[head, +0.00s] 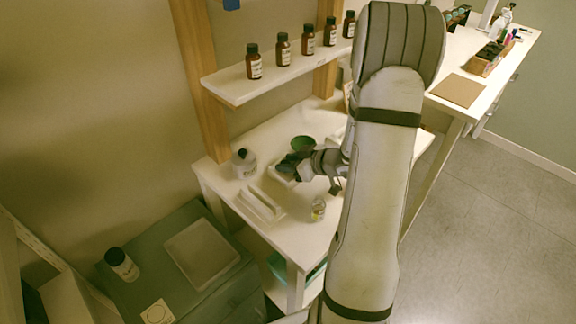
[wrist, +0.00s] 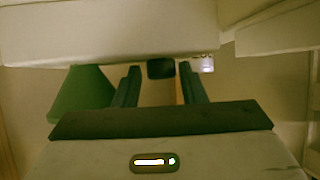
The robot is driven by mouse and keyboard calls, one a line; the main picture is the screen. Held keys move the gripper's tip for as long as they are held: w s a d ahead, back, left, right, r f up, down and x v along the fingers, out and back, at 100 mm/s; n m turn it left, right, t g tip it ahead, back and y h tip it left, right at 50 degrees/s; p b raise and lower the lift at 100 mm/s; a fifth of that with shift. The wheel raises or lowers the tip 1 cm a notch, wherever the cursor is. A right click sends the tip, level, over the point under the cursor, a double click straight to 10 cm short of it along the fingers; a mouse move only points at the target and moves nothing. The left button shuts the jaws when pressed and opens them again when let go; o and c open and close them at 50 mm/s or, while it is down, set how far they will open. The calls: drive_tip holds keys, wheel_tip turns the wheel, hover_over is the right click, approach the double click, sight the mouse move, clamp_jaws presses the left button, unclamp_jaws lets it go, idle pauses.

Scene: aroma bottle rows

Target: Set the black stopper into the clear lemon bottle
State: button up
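The clear lemon bottle (head: 318,210) stands upright near the front edge of the white table, showing a yellowish tint low down. My gripper (head: 287,165) is low over the table, behind and left of the bottle. In the wrist view, my gripper (wrist: 159,72) has its two dark fingers apart. A small black piece (wrist: 160,69), which looks like the stopper, shows between the fingertips with a gap on each side. A pale block edge covers part of it. In the head view I cannot make out the stopper; my gripper hides that spot.
A white dark-capped bottle (head: 244,163) and a white rectangular holder (head: 261,205) stand to the left. The shelf (head: 240,88) above carries several brown bottles.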

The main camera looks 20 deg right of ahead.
drive_tip(key=shift+c, duration=0.6)
drive_tip(key=c, duration=0.6)
drive_tip(key=shift+c, duration=0.2)
